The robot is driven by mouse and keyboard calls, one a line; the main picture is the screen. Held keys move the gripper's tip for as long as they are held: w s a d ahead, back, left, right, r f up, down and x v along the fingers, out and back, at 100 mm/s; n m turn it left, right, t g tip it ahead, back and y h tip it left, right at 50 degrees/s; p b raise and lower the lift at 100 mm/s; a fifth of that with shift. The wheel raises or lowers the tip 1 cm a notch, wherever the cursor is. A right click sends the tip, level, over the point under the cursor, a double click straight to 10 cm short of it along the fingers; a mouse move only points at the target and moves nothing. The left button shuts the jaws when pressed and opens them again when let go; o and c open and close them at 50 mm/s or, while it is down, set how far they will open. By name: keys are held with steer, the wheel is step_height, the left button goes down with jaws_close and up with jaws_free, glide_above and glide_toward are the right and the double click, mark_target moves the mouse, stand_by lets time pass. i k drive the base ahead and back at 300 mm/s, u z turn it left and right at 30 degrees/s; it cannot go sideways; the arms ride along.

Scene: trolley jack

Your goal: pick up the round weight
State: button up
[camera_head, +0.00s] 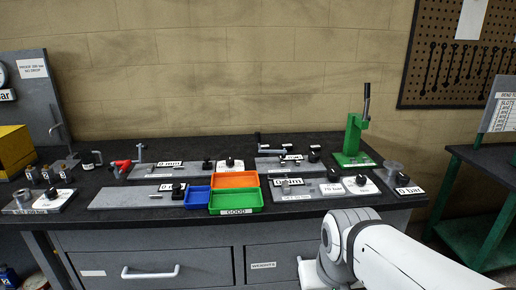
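I cannot single out the round weight with certainty. A small grey round metal piece (393,169) stands at the right end of the bench, behind a black block. Another grey round piece (22,195) sits on a plate at the far left end. A drawer (290,256) under the bench top carries a label reading "WEIGHTS" and looks shut. My white and grey arm comes in from the lower right in front of the bench. My gripper does not show.
The dark bench top (225,150) holds grey plates with small fittings. Orange (236,180), blue (197,197) and green (236,200) bins stand mid-front. A green lever press (354,140) stands back right. A pegboard (460,60) hangs right, above a green-framed table (480,215).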

mark_target(263, 146)
steer(key=i, duration=0.9)
